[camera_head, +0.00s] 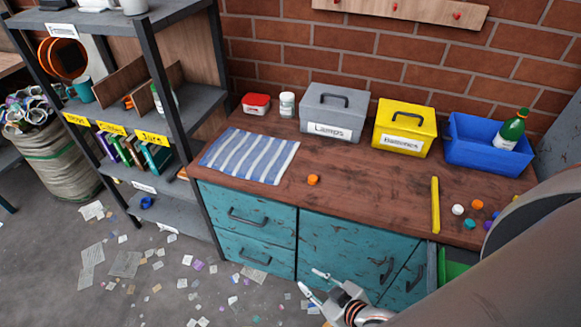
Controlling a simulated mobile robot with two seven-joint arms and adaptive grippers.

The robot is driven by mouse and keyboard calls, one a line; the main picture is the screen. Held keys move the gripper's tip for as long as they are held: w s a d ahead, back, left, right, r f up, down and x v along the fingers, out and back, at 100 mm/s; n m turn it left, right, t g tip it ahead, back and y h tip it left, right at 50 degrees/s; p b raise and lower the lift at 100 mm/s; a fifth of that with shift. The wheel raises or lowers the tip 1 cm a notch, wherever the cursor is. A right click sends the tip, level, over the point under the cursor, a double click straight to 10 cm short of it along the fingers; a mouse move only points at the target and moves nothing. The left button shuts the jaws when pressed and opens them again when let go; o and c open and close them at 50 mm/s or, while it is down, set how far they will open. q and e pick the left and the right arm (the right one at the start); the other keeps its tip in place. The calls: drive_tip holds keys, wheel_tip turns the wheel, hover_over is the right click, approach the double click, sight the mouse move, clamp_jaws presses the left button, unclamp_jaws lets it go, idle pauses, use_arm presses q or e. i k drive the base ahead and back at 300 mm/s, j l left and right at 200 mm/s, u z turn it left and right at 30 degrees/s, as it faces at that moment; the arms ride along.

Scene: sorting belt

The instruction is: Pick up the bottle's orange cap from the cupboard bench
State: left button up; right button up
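A small orange cap (313,180) lies alone on the wooden top of the cupboard bench (375,190), right of a striped cloth. Other small orange pieces (477,204) lie among coloured caps at the bench's right end. My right gripper (309,279) is in front of the teal drawers, lower than the bench top and apart from the caps. Its two fingers are spread, with nothing between them. My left gripper is out of view.
The striped cloth (250,157), grey Lamps box (333,112), yellow Batteries box (404,128), red-lidded tub (256,104) and white jar (287,105) stand on the bench. A yellow strip (435,205) lies near the right. Clear wood surrounds the lone cap. Shelves stand left.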

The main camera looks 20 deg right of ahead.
sight(312, 179)
drive_tip(key=i+j, duration=0.8)
drive_tip(key=i+z, duration=0.1)
drive_tip(key=z, duration=0.35)
drive_tip(key=i+j+z, duration=0.1)
drive_tip(key=z, duration=0.4)
drive_tip(key=j+z, duration=0.1)
drive_tip(key=z, duration=0.35)
drive_tip(key=i+j, duration=0.05)
